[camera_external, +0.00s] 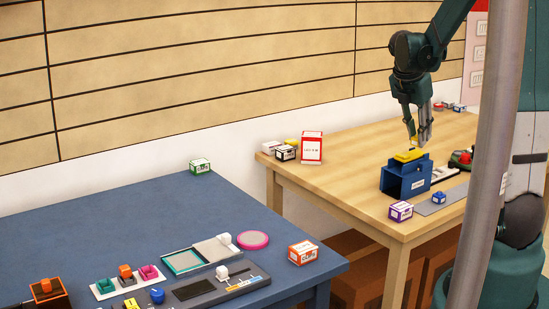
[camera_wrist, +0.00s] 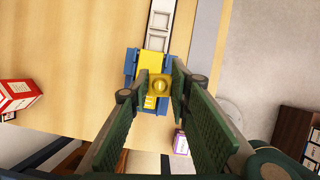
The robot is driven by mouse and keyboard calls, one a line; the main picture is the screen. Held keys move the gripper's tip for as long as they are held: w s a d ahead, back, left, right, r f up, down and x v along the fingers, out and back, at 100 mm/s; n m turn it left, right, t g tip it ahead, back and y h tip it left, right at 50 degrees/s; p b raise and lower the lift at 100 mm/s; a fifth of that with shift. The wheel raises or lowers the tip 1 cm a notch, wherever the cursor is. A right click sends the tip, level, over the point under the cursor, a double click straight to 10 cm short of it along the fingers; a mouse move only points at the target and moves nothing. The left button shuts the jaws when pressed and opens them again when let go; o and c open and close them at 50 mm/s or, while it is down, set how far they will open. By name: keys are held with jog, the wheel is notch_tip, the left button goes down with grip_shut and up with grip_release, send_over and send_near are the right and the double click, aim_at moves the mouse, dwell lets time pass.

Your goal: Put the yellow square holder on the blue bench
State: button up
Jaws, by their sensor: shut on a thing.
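The yellow square holder (camera_external: 408,156) shows in the external view as a flat yellow piece at the top of the blue bench (camera_external: 405,181). In the wrist view the yellow holder (camera_wrist: 160,84) has a round knob and sits between my fingertips. More yellow surface shows just beyond it, over the blue bench (camera_wrist: 131,62). My gripper (camera_external: 417,143) points down above the bench, and it also shows in the wrist view (camera_wrist: 161,88), shut on the holder. I cannot tell whether the holder rests on the bench or hangs just above it.
On the wooden table (camera_external: 345,165), a red-and-white box (camera_external: 312,147) stands left of the bench. A purple box (camera_external: 400,211) and a small blue piece (camera_external: 439,198) lie in front. The blue table (camera_external: 120,225) holds several small items.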

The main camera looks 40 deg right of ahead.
jog(key=w+a+n, duration=0.1)
jog(key=w+a, duration=0.5)
jog(key=a, duration=0.3)
jog(key=w+a+n+t+p, duration=0.1)
jog(key=w+a+n, duration=0.1)
jog(key=w+a, duration=0.5)
jog(key=w+a+n, duration=0.1)
jog(key=w+a, duration=0.3)
jog(key=a, duration=0.6)
jog(key=w+a+n+t+y, duration=0.1)
jog(key=w+a+n+t, duration=0.15)
jog(key=a, duration=2.65)
jog(key=shift+n+g, duration=0.35)
jog(key=shift+g, duration=0.1)
jog(key=shift+w+f+p, duration=0.2)
jog(key=shift+f+p, duration=0.2)
jog(key=shift+f, duration=2.25)
jog(key=shift+f+b, duration=0.45)
jog(key=shift+f, duration=2.7)
